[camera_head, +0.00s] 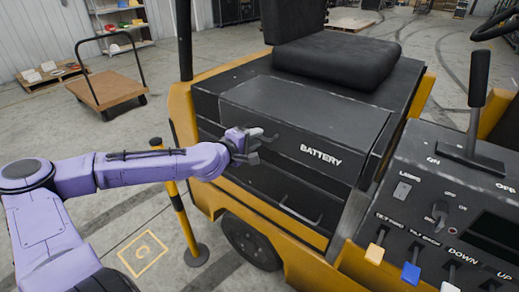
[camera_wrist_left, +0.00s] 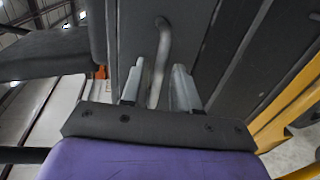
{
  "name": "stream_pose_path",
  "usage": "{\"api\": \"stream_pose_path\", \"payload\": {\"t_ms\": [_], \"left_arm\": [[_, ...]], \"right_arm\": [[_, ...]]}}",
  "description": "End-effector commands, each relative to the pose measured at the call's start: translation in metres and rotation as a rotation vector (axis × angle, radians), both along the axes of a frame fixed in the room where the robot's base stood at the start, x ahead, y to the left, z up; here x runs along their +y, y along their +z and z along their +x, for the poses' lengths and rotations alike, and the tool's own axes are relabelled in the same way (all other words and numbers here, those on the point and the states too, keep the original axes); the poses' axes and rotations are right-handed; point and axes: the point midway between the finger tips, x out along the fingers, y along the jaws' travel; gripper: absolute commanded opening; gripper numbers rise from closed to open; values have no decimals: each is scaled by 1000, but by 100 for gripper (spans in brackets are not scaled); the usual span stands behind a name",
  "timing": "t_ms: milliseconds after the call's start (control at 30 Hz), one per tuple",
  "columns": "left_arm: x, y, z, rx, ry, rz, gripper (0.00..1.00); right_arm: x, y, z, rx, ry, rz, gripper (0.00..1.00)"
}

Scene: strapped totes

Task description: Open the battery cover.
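The black battery cover (camera_head: 335,172) is on the side of a yellow and black vehicle, below the seat, with the word BATTERY on its front. It looks closed. My left gripper (camera_head: 256,146) is at the cover's front face, left of the lettering. In the left wrist view a grey bar handle (camera_wrist_left: 163,45) stands between the two fingers of my left gripper (camera_wrist_left: 156,84). The fingers are apart, with gaps visible beside the bar, so the gripper looks open around it. My right gripper is not in view.
A second handle (camera_head: 300,212) is on a lower panel. The black seat (camera_head: 335,60) is above the cover. A control panel (camera_head: 430,210) with levers is at the right. A yellow and black post (camera_head: 180,215) stands under my left arm. A flat cart (camera_head: 108,88) is behind.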

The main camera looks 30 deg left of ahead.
Motion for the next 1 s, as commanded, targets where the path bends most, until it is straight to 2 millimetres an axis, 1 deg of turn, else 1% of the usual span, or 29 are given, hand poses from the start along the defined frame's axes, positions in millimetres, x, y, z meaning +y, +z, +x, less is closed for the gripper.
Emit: {"api": "stream_pose_path", "payload": {"t_ms": [33,200,400,633,667,700,733,1000], "left_arm": [[3,-6,4,2,4,9,30],[2,-8,17,3,4,8,30],[-3,-6,25,1,-2,3,30],[-2,-5,26,0,-1,1,30],[-2,-5,26,0,-1,1,20],[-2,-5,26,0,-1,1,7],[-2,-5,26,0,-1,1,0],[-2,-2,27,0,-1,2,0]], "right_arm": [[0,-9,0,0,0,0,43],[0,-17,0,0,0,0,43],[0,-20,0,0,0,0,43],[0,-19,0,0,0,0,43],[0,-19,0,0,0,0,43],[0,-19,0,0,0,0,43],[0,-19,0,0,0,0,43],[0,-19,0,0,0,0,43]]}}
